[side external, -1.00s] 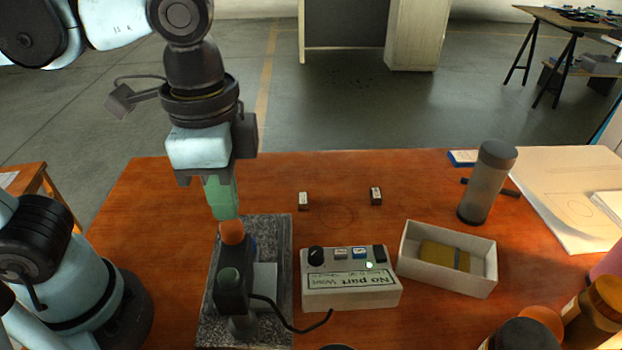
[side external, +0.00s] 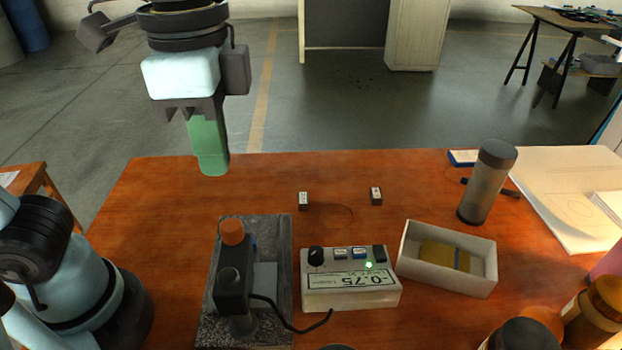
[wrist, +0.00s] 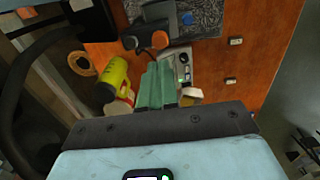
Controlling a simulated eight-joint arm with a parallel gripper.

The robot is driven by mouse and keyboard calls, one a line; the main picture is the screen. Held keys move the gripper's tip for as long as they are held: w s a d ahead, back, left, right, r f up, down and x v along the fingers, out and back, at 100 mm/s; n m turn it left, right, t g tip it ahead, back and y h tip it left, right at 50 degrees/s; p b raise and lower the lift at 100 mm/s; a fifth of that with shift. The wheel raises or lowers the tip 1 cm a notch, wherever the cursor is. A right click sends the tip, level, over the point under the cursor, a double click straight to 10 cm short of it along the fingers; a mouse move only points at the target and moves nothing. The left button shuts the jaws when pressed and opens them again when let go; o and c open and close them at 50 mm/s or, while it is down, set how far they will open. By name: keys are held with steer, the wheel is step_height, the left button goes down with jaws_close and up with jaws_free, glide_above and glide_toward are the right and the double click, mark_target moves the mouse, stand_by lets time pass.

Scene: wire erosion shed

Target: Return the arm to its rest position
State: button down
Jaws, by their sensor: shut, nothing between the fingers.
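My gripper (side external: 213,172) has green fingers pointing down, pressed together with nothing between them. It hangs in the air above the back left part of the orange-brown table (side external: 150,220), clear of everything on it. In the wrist view my gripper (wrist: 157,68) shows its two green fingers side by side, shut and empty. Below it stands a dark gauge stand with an orange knob (side external: 232,232) on a speckled stone plate (side external: 284,240). The rest position itself is not marked in the frames.
A grey readout box (side external: 350,290) showing -0.75 is cabled to the stand. A white tray (side external: 485,285) holds a yellow piece. Two small blocks (side external: 303,200) (side external: 376,195), a grey cylinder (side external: 487,182) and jars (side external: 600,300) stand around. The table's back left is clear.

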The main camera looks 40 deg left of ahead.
steer(key=w+a+f+n+t, duration=0.7)
steer(key=w+a+f+n, duration=0.2)
steer(key=a+f, duration=0.4)
steer(key=shift+w+a, duration=0.25)
steer(key=shift+w, duration=0.2)
